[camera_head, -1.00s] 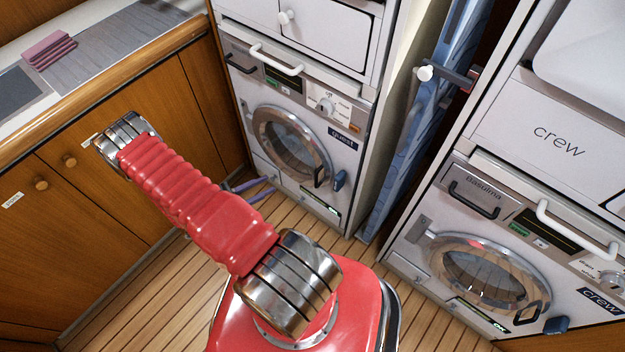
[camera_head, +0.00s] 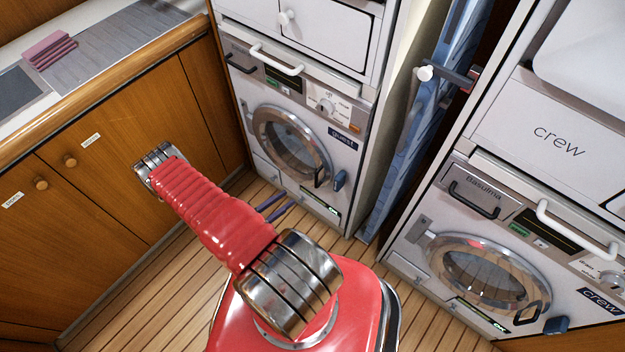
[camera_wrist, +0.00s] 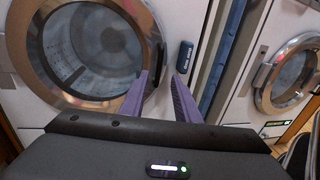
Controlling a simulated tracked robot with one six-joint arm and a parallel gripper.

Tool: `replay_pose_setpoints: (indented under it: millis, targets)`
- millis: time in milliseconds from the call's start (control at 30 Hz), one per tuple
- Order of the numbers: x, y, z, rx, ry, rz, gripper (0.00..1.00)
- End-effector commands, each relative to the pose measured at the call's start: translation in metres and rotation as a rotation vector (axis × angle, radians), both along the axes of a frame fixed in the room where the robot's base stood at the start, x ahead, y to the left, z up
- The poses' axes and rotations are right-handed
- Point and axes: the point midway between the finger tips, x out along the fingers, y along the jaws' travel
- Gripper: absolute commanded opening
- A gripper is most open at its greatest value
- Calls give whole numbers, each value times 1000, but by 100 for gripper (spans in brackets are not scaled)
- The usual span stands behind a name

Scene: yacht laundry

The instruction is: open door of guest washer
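The guest washer is the white machine with the "guest" label (camera_head: 343,139) at the back centre of the head view. Its round chrome-rimmed glass door (camera_head: 262,128) is shut, with a dark handle (camera_head: 320,178) at its lower right. The door (camera_wrist: 38,62) fills the left of the wrist view. My gripper's two purple fingers (camera_head: 273,206) show low in front of this washer, partly hidden by my arm. In the wrist view my gripper (camera_wrist: 161,74) is open, with nothing between the fingers; the tips appear by the door's right rim.
A blue tag-like item (camera_head: 340,180) hangs right of the guest door. A blue ironing board (camera_head: 412,140) stands between the machines. The crew washer (camera_head: 478,275) is at right, its door shut. Wooden cabinets (camera_head: 110,190) line the left. Plank floor (camera_head: 165,290) is clear.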

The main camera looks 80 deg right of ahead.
Motion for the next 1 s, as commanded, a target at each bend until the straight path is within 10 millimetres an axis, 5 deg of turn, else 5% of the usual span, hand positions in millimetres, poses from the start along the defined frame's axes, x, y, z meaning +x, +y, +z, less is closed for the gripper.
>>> replay_pose_setpoints:
  millis: [1000]
  targets:
    - [-57, -81, 0, 1, -1, -4, 29]
